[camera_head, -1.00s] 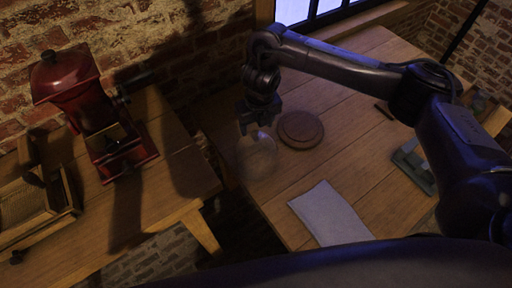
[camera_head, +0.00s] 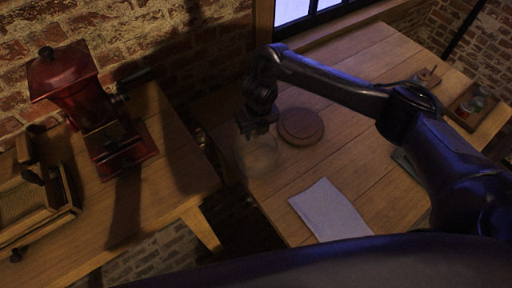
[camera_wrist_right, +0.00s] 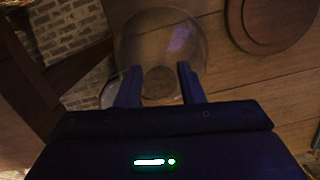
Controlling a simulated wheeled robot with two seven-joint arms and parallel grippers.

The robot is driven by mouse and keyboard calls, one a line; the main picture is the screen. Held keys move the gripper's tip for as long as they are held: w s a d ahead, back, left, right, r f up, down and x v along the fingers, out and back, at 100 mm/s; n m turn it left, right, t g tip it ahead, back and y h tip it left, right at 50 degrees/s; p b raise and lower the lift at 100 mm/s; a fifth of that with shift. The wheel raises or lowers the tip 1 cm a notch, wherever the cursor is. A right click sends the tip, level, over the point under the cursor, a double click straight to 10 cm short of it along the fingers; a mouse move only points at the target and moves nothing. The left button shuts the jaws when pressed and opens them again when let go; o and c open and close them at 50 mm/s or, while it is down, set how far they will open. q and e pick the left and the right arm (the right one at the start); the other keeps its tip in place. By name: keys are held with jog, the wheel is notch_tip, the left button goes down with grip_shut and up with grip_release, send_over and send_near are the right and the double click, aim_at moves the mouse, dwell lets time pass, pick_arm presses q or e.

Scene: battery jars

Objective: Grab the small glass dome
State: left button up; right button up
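The small glass dome (camera_head: 260,163) is clear and faint at the left edge of the right-hand table, left of a round wooden disc (camera_head: 302,127). My right gripper (camera_head: 256,130) is directly at the dome's upper side in the head view. In the right wrist view, the dome (camera_wrist_right: 160,38) lies ahead of and between the two fingertips (camera_wrist_right: 157,80), which are apart. A small brown round shape shows between the fingers. I cannot tell whether the fingers touch the glass. My left gripper is not in view.
A folded pale cloth (camera_head: 330,211) lies in front of the disc. A small tray (camera_head: 471,105) with items stands at the far right. A red grinder (camera_head: 85,105) and a wooden box (camera_head: 35,205) stand on the left table. A gap separates the tables.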

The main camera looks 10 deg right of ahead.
jog(key=shift+s+f, duration=0.15)
jog(key=c, duration=0.5)
jog(key=shift+c, duration=0.2)
